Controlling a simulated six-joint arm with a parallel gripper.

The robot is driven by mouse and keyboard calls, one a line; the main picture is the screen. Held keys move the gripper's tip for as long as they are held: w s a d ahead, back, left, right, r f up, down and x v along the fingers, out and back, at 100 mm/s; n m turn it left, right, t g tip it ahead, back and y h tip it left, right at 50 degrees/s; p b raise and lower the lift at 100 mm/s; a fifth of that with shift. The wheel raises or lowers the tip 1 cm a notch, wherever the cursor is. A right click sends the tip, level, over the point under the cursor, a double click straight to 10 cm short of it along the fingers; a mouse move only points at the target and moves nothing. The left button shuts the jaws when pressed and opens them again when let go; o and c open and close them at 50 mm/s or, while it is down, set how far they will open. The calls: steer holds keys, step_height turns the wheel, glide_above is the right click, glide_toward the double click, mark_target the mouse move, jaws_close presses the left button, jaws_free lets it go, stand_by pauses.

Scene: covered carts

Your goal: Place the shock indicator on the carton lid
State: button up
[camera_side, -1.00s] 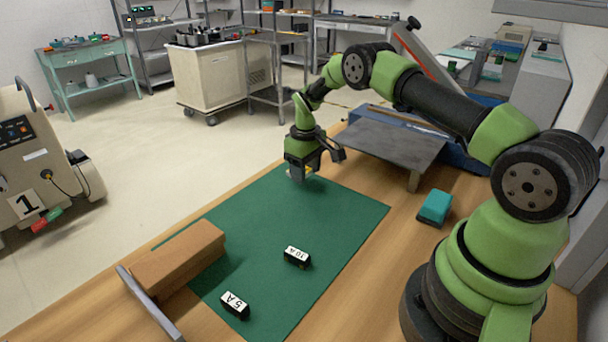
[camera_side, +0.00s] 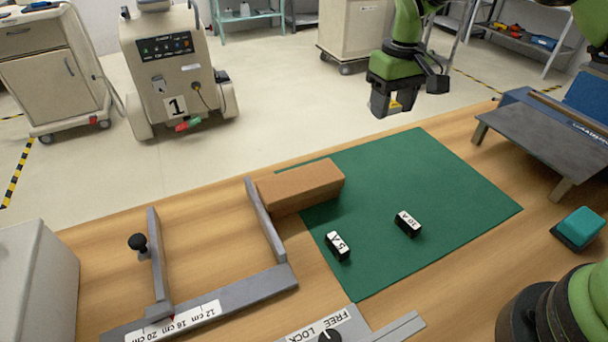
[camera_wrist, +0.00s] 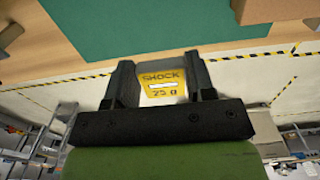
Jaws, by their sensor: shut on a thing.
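My gripper (camera_side: 386,108) is shut on the shock indicator (camera_side: 395,103), a small yellow and white piece. In the wrist view the shock indicator (camera_wrist: 162,87) sits between the two dark fingers, its face reading "SHOCK 25 g". My gripper hangs in the air, near the far edge of the green mat in the side view. The brown carton (camera_side: 302,185) lies at the left edge of the mat, against a grey metal bar. My gripper is apart from it, farther back and to the right. Part of a brown box, seemingly the carton (camera_wrist: 272,10), shows in the wrist view.
Two small black blocks with white tops, 5 A (camera_side: 338,246) and 10 A (camera_side: 408,223), stand on the green mat (camera_side: 450,190). A grey measuring frame (camera_side: 215,300) lies at the left. A dark raised plate (camera_side: 545,140) and a teal block (camera_side: 579,228) are at the right.

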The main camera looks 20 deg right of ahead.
step_height(320, 180, up, 2)
glide_above(335, 175)
step_height(335, 175, down, 9)
steer(key=shift+s+r, duration=0.1)
steer(key=shift+f, duration=0.35)
steer(key=o, duration=0.9)
steer(key=shift+f, duration=0.1)
step_height(335, 175, up, 12)
steer(key=shift+r, duration=0.2)
